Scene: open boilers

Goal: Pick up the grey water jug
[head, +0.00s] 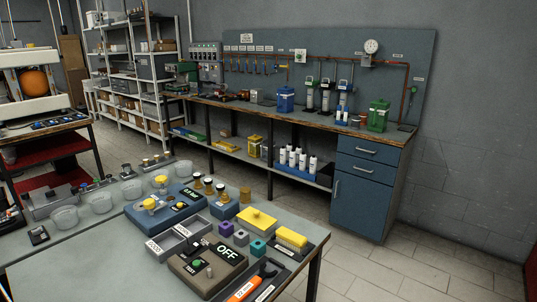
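I cannot make out a grey water jug for certain in the head view. A small grey item (254,96) stands on the far workbench (225,103), left of a blue container (286,100), but it is too small to identify. Neither of my grippers is in view.
A near table (95,270) holds clear bowls (101,202), a blue device (165,208), a box marked OFF (207,268) and yellow blocks. A green container (378,115) stands at the far bench's right end, above a blue cabinet (366,195). Tiled floor (400,270) is clear at right.

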